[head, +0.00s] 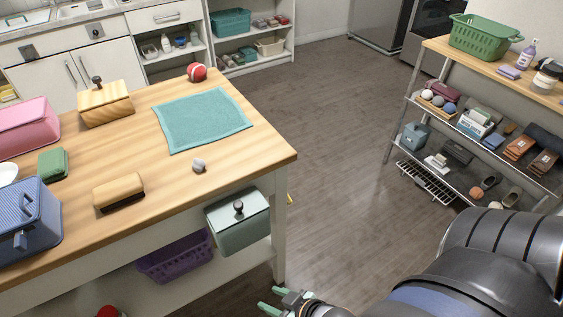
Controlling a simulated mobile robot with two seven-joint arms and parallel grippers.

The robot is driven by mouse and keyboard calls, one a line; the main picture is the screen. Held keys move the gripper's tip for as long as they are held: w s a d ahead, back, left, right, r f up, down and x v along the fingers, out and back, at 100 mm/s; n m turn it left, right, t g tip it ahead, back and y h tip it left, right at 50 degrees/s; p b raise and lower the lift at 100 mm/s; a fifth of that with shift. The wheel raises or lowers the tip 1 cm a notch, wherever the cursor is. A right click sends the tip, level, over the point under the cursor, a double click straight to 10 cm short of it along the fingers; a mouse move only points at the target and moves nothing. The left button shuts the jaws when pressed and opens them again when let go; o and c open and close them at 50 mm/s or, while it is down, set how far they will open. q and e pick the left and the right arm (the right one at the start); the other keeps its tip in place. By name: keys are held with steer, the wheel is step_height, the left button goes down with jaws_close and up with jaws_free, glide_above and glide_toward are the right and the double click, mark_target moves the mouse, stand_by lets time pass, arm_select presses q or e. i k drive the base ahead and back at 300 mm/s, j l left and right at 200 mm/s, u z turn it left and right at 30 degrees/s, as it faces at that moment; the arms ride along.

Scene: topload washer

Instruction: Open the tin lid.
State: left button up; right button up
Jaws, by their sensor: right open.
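A pale green tin (238,228) with a lid and a dark round knob (239,207) shows at the front right end of the wooden table, below the tabletop. Its lid looks shut. What holds the tin up is not clear. My right gripper (274,300) shows at the bottom edge, with green fingertips spread apart and nothing between them. It is below the tin in the picture and apart from it. The frame edge cuts off part of it. My left gripper is not in view.
The wooden table (150,210) carries a teal cloth (203,119), a knobbed wooden box (105,103), a red ball (196,72) and other boxes. A purple basket (175,258) sits beneath it. A loaded rack (490,120) stands right. The floor between is clear.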

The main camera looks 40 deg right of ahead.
mark_target(223, 213)
steer(key=z, duration=0.4)
steer(key=i+j+z, duration=0.1)
steer(key=z, duration=0.3)
steer(key=i+z, duration=0.1)
steer(key=z, duration=0.3)
steer(key=i+j, duration=0.2)
steer(key=j, duration=0.2)
